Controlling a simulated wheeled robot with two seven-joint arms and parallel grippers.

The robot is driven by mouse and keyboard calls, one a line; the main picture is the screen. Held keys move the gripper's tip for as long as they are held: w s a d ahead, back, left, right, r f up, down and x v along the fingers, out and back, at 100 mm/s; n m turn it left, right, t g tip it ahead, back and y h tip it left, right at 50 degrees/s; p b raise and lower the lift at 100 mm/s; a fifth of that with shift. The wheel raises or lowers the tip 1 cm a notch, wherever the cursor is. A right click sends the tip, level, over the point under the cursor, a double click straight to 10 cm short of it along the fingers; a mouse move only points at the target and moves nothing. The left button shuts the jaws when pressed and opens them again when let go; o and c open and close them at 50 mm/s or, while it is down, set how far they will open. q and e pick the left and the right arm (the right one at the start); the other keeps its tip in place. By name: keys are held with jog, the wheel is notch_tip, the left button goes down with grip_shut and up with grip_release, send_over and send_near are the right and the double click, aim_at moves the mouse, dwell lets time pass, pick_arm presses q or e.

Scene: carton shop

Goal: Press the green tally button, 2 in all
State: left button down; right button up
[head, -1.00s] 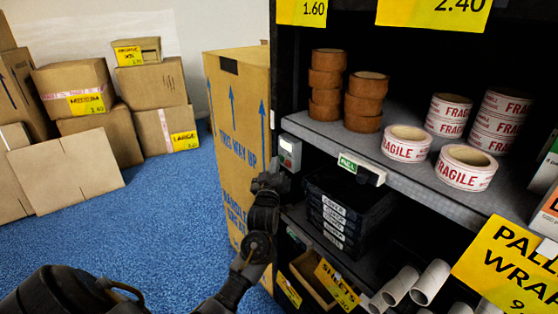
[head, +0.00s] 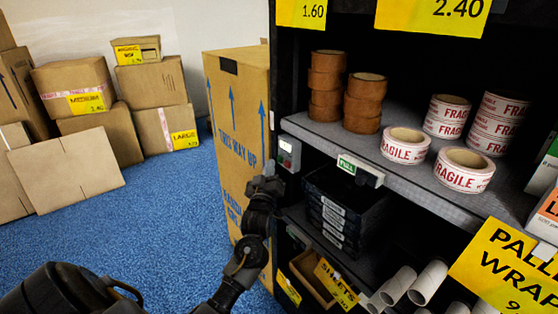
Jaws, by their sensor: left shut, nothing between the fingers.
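A small grey tally box (head: 289,153) is fixed at the left end of the shelf's front edge, with a small dark-and-red window on its face. Its green button is too small or hidden to make out clearly. My left gripper (head: 267,182) is shut and empty, just below and left of the box, with a visible gap between them. My left arm comes up from the bottom of the picture. My right gripper is not in view.
A green PULL label (head: 346,165) sits on a pale fitting on the shelf edge. A tall carton (head: 237,140) stands behind my gripper. Tape rolls (head: 405,146) stand on the grey shelf (head: 330,135), with black trays (head: 340,212) below.

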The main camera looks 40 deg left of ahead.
pick_arm(q)
jog(key=shift+s+a+p, duration=0.25)
jog(key=shift+s+p, duration=0.1)
jog(key=shift+s, duration=0.45)
jog(key=shift+s+a+p, duration=0.2)
jog(key=shift+s+p, duration=0.1)
jog(key=shift+s, duration=0.45)
jog(key=shift+s+a+p, duration=0.25)
jog(key=shift+s+p, duration=0.1)
jog(key=shift+s, duration=0.45)
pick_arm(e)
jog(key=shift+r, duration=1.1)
